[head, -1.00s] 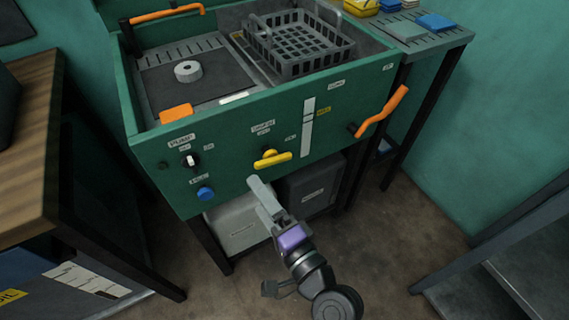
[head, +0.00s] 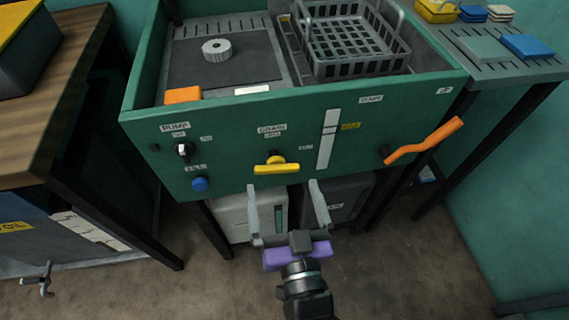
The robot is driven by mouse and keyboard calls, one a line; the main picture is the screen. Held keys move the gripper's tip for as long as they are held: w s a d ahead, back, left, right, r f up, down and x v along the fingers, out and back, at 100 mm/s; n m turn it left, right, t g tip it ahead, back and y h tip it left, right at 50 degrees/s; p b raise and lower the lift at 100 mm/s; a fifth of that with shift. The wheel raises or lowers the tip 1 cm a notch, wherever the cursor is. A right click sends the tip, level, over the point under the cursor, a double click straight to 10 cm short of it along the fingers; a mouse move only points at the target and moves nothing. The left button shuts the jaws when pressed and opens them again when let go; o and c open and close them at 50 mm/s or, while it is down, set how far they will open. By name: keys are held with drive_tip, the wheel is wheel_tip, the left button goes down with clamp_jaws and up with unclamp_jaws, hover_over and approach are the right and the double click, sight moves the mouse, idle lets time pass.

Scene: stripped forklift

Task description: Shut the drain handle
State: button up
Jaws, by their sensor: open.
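The drain handle (head: 277,168) is a yellow bar on a round pivot, on the front panel of a green wash station (head: 225,140) in the head view. It lies about level, under a label that seems to read "DRAIN". My gripper (head: 284,188) is open and empty. Its two grey fingers point up toward the panel, one below the left part of the handle and one below and right of it. I cannot tell how far the fingertips are from the panel. The handle is in full view.
An orange lever (head: 424,142) juts from the panel's right side. Bins (head: 235,216) stand under the station. A wooden bench (head: 60,90) is at the left.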

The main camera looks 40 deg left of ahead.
sight(278, 171)
drive_tip(key=shift+x, duration=3.15)
drive_tip(key=shift+c, duration=0.4)
drive_tip(key=c, duration=1.2)
drive_tip(key=shift+s+a+n+b, duration=0.1)
drive_tip(key=shift+n+b, duration=0.35)
drive_tip(key=shift+n, duration=0.65)
drive_tip(key=o, duration=1.3)
drive_tip(key=v, duration=0.7)
drive_tip(key=shift+s+d, duration=0.2)
drive_tip(key=shift+d, duration=0.15)
